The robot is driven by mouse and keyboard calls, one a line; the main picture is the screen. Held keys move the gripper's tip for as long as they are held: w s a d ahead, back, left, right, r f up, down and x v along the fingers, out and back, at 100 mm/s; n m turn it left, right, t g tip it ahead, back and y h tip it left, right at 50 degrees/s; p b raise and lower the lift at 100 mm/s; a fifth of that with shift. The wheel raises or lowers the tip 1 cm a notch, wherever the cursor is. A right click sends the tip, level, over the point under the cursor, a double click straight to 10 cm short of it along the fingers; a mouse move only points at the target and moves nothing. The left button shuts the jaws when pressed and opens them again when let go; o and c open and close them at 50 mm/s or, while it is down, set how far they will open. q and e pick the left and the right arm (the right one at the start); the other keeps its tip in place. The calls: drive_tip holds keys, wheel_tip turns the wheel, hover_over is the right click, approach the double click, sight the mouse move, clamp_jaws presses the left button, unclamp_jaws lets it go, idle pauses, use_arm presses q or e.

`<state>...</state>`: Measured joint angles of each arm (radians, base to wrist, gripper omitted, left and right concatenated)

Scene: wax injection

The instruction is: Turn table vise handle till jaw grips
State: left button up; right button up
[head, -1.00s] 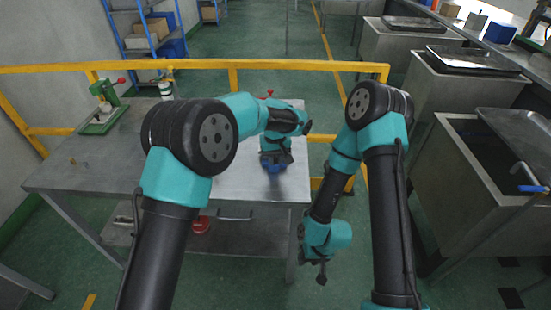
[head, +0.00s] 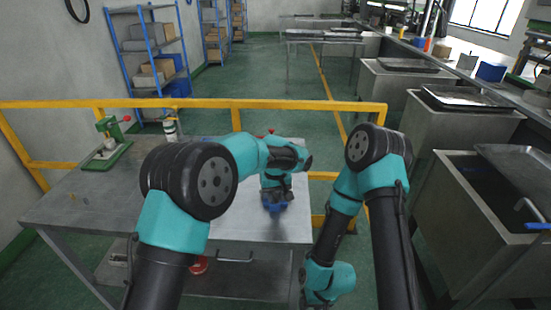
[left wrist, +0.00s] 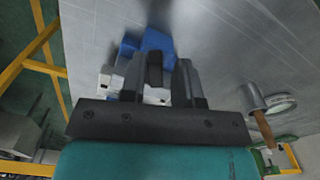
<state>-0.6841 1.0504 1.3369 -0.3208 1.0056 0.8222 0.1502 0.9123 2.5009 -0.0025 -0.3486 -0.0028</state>
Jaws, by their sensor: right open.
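The blue table vise (head: 275,204) sits on the metal table near its right end, partly covered by my left arm. In the left wrist view its blue body (left wrist: 152,45) shows just beyond the fingers, with pale metal parts beside them. My left gripper (left wrist: 158,78) is close over the vise. A dark upright piece stands between its two grey fingers; whether they touch it is unclear. The vise handle cannot be made out clearly. My right gripper (head: 318,302) hangs low off the table's right side, at the picture's bottom edge, away from the vise.
The grey table (head: 90,197) has bare room on the left. A green device (head: 107,152) stands at its back left. A yellow rail (head: 190,104) runs behind the table. Metal tanks (head: 470,200) stand on the right. A red object (head: 198,265) lies below the tabletop.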

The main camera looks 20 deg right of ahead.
sight(275, 199)
use_arm(q)
wheel_tip(275, 199, up, 19)
idle(2.8)
idle(0.4)
